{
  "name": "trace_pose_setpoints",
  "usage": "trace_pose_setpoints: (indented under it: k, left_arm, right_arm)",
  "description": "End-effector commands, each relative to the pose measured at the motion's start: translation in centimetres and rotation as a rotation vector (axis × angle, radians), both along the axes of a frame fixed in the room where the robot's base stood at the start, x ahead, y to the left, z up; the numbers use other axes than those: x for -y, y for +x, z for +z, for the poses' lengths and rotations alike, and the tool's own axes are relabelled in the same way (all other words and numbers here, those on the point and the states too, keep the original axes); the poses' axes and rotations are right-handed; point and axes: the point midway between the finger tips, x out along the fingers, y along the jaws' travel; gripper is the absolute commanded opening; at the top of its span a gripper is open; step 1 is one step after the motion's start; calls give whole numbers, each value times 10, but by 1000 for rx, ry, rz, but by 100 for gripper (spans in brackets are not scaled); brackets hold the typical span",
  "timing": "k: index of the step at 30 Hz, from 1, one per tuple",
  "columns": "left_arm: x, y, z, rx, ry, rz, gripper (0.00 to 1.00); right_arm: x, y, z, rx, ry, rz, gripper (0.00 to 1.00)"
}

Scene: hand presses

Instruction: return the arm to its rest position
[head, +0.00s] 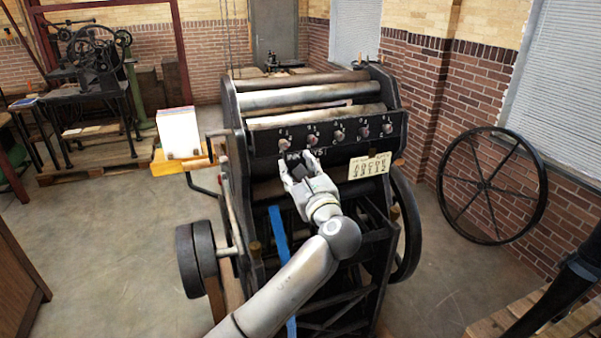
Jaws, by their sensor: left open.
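My left arm (290,285) reaches from the bottom of the head view up to the front of a black printing press. My left gripper (296,168) is open in front of the press's dark front panel, just below a row of several round knobs (338,135). A small dark block shows between or behind its fingers; I cannot tell whether they touch it. My right gripper is not in view.
The black press (255,142) fills the middle, with rollers on top. A paper stack (179,132) stands on a yellow shelf at its left. A large spoked wheel (484,186) leans on the brick wall at right. Grey floor (110,240) is clear at left.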

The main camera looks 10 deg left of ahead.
Motion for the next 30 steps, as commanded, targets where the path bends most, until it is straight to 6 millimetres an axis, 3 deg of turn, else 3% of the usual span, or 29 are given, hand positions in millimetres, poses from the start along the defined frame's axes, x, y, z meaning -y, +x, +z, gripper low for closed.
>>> trace_pose_setpoints:
  k: [6, 14, 17, 20, 23, 30]
  left_arm:
    - [8, -13, -1, 1, -1, 0, 43]
    - [8, -14, -1, 0, -1, 1, 43]
    - [8, -12, -10, -8, -11, -3, 43]
    - [7, -7, -46, -38, -57, -22, 43]
    - [5, -2, -109, -89, -151, -51, 43]
    - [-1, -17, -294, -226, -488, -73, 43]
  right_arm:
    - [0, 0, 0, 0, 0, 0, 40]
    - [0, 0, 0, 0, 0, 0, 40]
    - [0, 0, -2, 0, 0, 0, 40]
    - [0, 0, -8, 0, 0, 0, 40]
    - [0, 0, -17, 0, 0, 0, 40]
    - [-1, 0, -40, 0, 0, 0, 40]
